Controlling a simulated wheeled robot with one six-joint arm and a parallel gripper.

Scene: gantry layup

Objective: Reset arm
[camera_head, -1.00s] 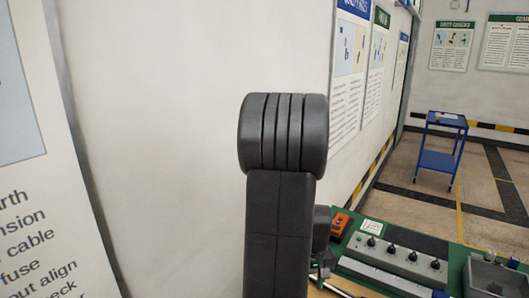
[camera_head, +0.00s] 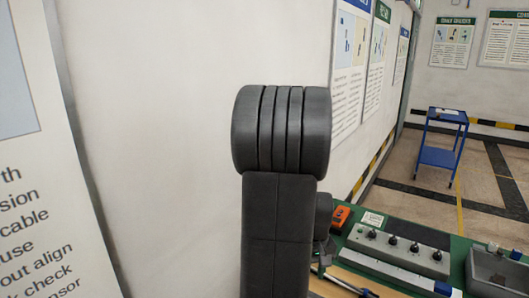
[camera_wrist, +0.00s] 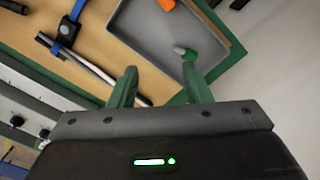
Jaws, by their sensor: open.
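My arm fills the middle of the head view, a thick black link with a ribbed rounded top. My gripper (camera_wrist: 160,90) shows in the wrist view with two green fingers spread apart. Nothing is held between the fingers. Below it lies a wooden work surface with a green border. The right fingertip overlaps the edge of a grey tray (camera_wrist: 150,35) in the picture; whether it touches cannot be told.
A control panel with several black knobs (camera_head: 400,247), an orange item (camera_head: 340,216) and a grey bin (camera_head: 497,270) stand on the green bench. Dark rods (camera_wrist: 85,62) and a blue-banded tool (camera_wrist: 67,30) lie on the wood. A white wall (camera_head: 160,130) is close; a blue trolley (camera_head: 442,150) stands farther back.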

